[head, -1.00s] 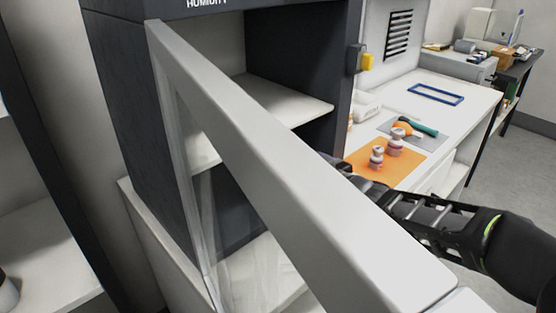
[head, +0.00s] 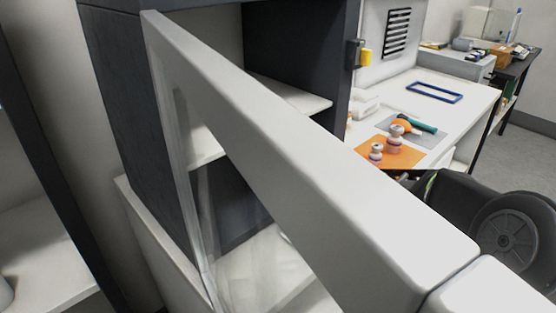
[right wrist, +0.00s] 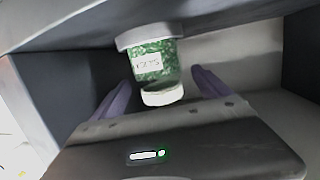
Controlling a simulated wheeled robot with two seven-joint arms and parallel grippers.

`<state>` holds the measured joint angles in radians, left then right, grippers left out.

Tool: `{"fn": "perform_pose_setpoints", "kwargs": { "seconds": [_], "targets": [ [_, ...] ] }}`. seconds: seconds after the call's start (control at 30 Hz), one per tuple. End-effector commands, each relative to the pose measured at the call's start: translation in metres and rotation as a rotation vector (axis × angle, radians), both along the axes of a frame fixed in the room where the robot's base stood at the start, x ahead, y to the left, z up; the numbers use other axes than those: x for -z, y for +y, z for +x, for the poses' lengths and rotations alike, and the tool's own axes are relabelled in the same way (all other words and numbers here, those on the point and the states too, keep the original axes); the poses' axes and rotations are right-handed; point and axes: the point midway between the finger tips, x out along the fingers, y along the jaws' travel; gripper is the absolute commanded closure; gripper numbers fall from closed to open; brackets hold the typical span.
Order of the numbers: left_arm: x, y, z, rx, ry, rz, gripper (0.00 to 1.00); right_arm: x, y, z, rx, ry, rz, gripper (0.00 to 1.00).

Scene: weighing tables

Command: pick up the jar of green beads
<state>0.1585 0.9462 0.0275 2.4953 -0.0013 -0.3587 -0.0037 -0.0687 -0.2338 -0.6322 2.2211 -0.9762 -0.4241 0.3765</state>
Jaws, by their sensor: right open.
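The jar of green beads (right wrist: 157,62) shows in the right wrist view, with a pale label, a white round end and a grey end. It stands inside the cabinet, between the two purple fingers of my right gripper (right wrist: 162,80). The fingers are open, with a gap showing on each side of the jar. In the head view the jar and my right gripper are hidden behind the open cabinet door (head: 270,150); only part of my right arm shows at the lower right. My left gripper is in neither view.
The dark cabinet (head: 290,60) has a white inner shelf (head: 290,93). To its right, a white table (head: 450,110) bears an orange mat (head: 372,156) with small pink-and-white jars (head: 395,138), a green-and-orange tool (head: 415,125) and a blue frame (head: 434,92).

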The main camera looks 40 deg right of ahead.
Motion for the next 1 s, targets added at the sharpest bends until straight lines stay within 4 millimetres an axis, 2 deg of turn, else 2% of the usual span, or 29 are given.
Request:
{"fn": "perform_pose_setpoints", "kwargs": {
  "seconds": [0.17, 0.73, 1.0],
  "targets": [
    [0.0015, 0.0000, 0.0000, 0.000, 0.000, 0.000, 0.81, 0.0034, -0.0011, 0.0136, -0.001, 0.000, 0.001, 0.12],
    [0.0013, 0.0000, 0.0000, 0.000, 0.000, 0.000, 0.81, 0.0029, -0.0014, 0.0133, 0.000, 0.000, 0.001, 0.12],
    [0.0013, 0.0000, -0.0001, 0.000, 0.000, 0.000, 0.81, 0.0029, -0.0014, 0.0132, 0.000, 0.000, 0.001, 0.34]
  ]
}}
